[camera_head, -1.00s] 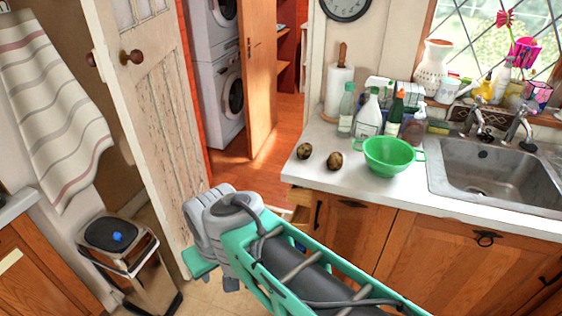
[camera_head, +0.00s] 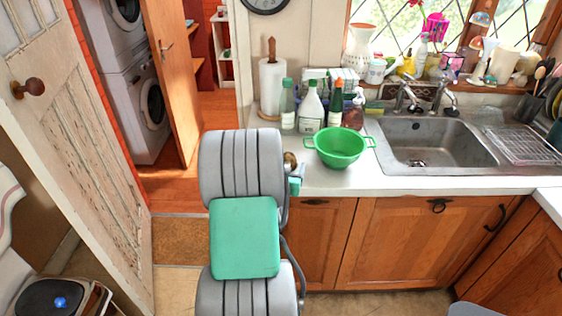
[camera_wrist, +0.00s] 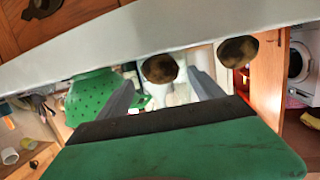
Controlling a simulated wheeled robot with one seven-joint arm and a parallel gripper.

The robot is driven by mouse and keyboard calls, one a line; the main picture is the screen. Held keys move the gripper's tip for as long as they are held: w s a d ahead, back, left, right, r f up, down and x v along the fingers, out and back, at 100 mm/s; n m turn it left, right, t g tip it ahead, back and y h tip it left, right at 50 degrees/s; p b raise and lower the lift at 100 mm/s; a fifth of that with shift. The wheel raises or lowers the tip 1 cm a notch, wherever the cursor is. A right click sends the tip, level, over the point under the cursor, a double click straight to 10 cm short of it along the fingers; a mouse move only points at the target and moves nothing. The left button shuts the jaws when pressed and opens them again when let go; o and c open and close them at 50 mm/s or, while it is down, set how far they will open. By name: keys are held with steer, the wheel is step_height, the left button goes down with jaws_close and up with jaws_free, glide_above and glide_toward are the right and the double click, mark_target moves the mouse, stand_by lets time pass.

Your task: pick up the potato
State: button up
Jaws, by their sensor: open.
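Two brown, mottled potatoes lie on the white counter. In the wrist view the one nearer the colander (camera_wrist: 160,68) appears just beyond and between my fingertips, and the other potato (camera_wrist: 238,50) is to its right. In the head view one potato (camera_head: 290,160) shows at the right edge of my arm; the other is hidden behind the arm. My gripper (camera_wrist: 162,82) is open, with both grey fingers apart and nothing between them. I cannot tell whether a finger touches the potato. In the head view my arm hides most of the gripper.
A green colander (camera_head: 341,146) stands right of the potatoes and also shows in the wrist view (camera_wrist: 92,94). Several bottles (camera_head: 311,110) and a paper towel roll (camera_head: 272,85) stand behind. The sink (camera_head: 425,146) is farther right. The counter front edge and wooden cabinets (camera_head: 410,235) lie below.

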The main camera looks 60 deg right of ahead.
mark_target(290, 158)
steer(key=p+x, duration=0.2)
steer(key=x, duration=0.5)
steer(key=shift+w+d+f, duration=0.2)
steer(key=shift+w, duration=0.05)
steer(key=shift+c, duration=0.6)
steer(key=c, duration=1.3)
